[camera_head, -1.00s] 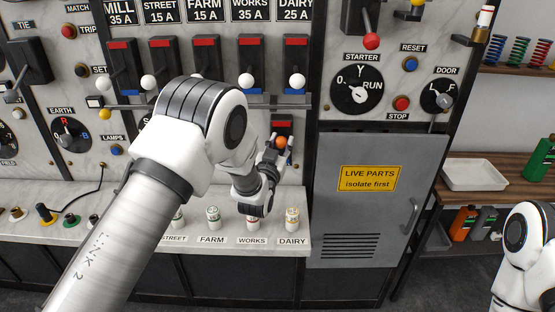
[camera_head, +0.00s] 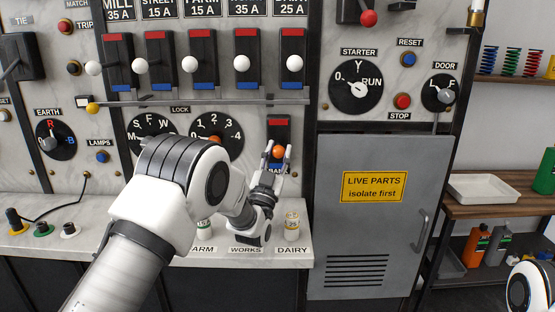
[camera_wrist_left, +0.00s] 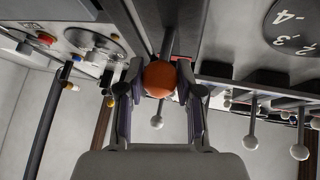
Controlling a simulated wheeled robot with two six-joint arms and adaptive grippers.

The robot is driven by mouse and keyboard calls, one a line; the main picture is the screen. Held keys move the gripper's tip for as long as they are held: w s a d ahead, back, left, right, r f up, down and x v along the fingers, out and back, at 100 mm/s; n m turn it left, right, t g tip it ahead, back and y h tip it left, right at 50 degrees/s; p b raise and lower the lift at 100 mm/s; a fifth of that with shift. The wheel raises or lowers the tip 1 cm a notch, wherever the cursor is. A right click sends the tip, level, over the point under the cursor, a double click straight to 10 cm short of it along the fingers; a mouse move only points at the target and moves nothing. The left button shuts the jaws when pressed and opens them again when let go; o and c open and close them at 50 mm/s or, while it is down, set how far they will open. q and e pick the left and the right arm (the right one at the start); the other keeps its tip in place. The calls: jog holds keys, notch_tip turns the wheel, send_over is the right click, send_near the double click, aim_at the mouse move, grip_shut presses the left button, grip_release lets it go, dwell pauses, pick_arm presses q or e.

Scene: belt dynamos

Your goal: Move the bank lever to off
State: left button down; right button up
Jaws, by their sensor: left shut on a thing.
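The bank lever (camera_head: 278,152) has an orange ball knob and stands out from a dark plate on the lower panel. A red mark shows at the plate's top; the plate's lower part and its label are partly hidden by my gripper. My left gripper (camera_head: 277,158) reaches in from below and is shut on the orange knob, one finger on each side. In the left wrist view the orange knob (camera_wrist_left: 160,79) sits between the two fingertips, with its dark stem running upward. My right gripper is out of view.
A row of white-knobbed levers (camera_head: 241,63) stands above, over a horizontal lock bar (camera_head: 250,102). Round dials (camera_head: 215,135) lie left of the bank lever. Fuses, including one at DAIRY (camera_head: 292,222), stand on the ledge below. A grey cabinet door (camera_head: 375,235) is right.

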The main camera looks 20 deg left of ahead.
pick_arm(q)
jog(key=shift+r, duration=0.15)
jog(key=c, duration=0.8)
grip_release()
jog(key=shift+w, duration=0.15)
jog(key=shift+o, duration=0.3)
jog(key=shift+w+f, duration=0.25)
jog(key=shift+f, duration=0.05)
jog(key=shift+s+r, duration=0.15)
jog(key=shift+r, duration=0.05)
notch_tip(320, 180, up, 9)
jog(key=shift+r, duration=0.35)
